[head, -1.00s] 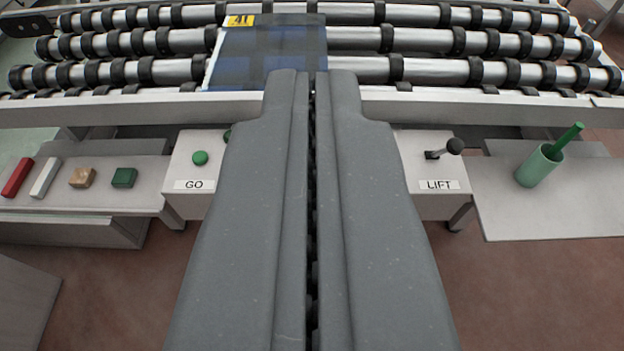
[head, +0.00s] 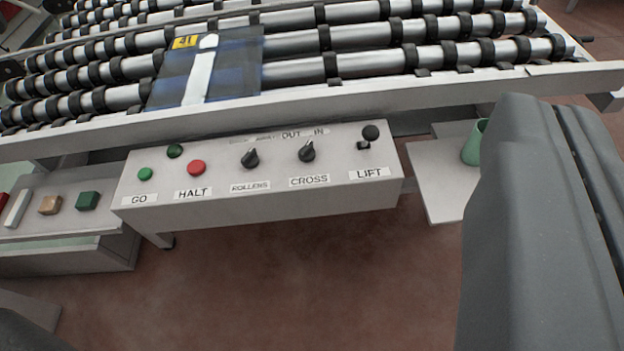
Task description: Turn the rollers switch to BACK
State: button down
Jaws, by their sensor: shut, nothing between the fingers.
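The rollers switch (head: 250,158) is a black rotary knob on the sloped face of a pale control box (head: 225,208), above a ROLLERS label (head: 250,187). The small position labels above it are faint, and I cannot tell which one its pointer faces. My gripper (head: 556,104) is large and grey at the right of the view, shut and empty. It is well to the right of the switch, past the box's right end, and touches nothing that I can see. The switch is in full view.
The box also carries a green GO button (head: 145,174), red HALT button (head: 196,167), CROSS knob (head: 307,152) and LIFT lever (head: 369,136). A green cup (head: 474,144) stands right. Space before the box is clear.

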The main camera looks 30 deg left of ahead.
aim_at(251, 160)
jog(key=z, duration=0.3)
jog(key=k, duration=1.9)
jog(key=u, duration=0.75)
jog(key=i, duration=1.05)
jog(key=z, duration=0.1)
